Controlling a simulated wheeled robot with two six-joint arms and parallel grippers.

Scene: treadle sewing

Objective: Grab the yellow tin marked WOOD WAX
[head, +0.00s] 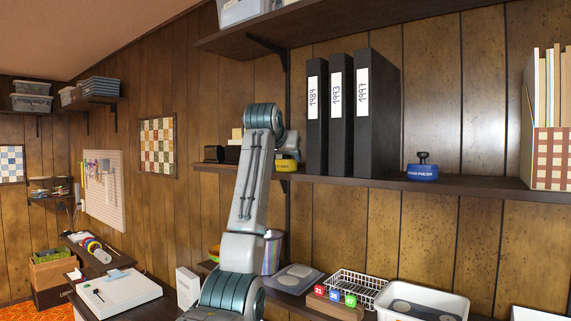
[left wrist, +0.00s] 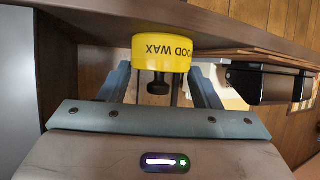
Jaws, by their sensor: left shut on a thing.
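The yellow tin with black WOOD WAX lettering (head: 288,165) is at the wall shelf, left of the black binders, partly hidden by my left arm. In the left wrist view the tin (left wrist: 162,50) appears upside down, with a black knob (left wrist: 158,86) on its lid. My left gripper (left wrist: 158,82) is shut on the tin at its knob, with a finger on each side. The tin is at the shelf surface; I cannot tell whether it touches. My right gripper is not in view.
Black binders (head: 342,115) stand right of the tin on the shelf (head: 460,185). A blue tin (head: 422,170) stands further right. Dark boxes (head: 222,154) are on the left. An upper shelf (head: 330,20) overhangs. A bench below holds a wire basket (head: 357,285) and a white tub (head: 425,298).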

